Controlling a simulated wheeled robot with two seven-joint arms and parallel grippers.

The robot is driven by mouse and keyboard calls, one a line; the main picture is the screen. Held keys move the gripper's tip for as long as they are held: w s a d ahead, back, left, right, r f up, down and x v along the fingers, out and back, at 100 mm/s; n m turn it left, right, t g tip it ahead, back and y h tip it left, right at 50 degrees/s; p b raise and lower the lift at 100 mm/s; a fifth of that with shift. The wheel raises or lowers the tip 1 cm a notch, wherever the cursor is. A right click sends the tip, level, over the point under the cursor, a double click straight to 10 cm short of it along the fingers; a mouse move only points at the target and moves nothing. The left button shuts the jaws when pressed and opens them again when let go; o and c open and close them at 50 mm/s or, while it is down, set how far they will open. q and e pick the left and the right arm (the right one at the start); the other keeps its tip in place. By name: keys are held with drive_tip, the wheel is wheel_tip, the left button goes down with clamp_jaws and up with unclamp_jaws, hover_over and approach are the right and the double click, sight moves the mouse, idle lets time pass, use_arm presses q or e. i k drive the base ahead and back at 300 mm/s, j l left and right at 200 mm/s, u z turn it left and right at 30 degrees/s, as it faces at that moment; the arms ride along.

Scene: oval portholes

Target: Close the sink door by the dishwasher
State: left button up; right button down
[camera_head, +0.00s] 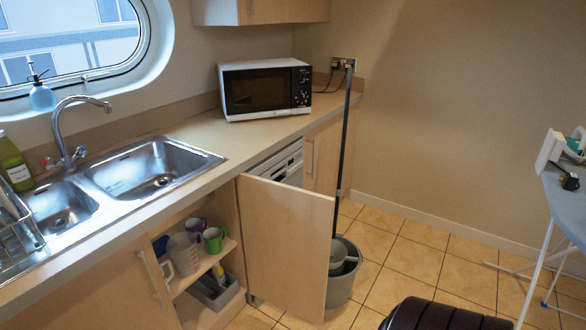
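The sink door (285,245) is a plain light wood panel standing open below the counter. It swings out into the room, hinged on the side near the dishwasher. The dishwasher (279,164) shows its white top part just behind the door, which hides the rest. The open cabinet (229,262) beside the door shows shelves with cups and a jug. The sink (155,168) is set in the counter above. Neither of my grippers is in view.
A grey mop bucket (343,283) with an upright pole stands on the floor close behind the door's free edge. A closed cabinet door (112,291) is at lower left. An ironing board (570,205) stands at right.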

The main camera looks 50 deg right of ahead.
sight(288, 230)
drive_tip(key=l+u, duration=0.15)
drive_tip(key=l, duration=0.45)
drive_tip(key=l+u, duration=0.1)
drive_tip(key=l, duration=0.45)
drive_tip(key=l+u, duration=0.15)
drive_tip(key=l, duration=0.45)
drive_tip(key=l+u, duration=0.15)
drive_tip(key=l, duration=0.4)
drive_tip(key=k+l+u, duration=0.15)
drive_tip(key=l, duration=0.45)
drive_tip(key=k+l+u, duration=0.1)
drive_tip(key=l, duration=0.45)
drive_tip(key=k+l, duration=0.1)
drive_tip(key=l, duration=0.3)
drive_tip(key=l+u, duration=0.15)
drive_tip(key=l, duration=0.25)
drive_tip(key=k+l, duration=0.15)
drive_tip(key=l, duration=0.2)
drive_tip(key=k+l+u, duration=0.1)
drive_tip(key=l, duration=0.3)
drive_tip(key=k+l+u, duration=0.1)
drive_tip(key=l, duration=0.25)
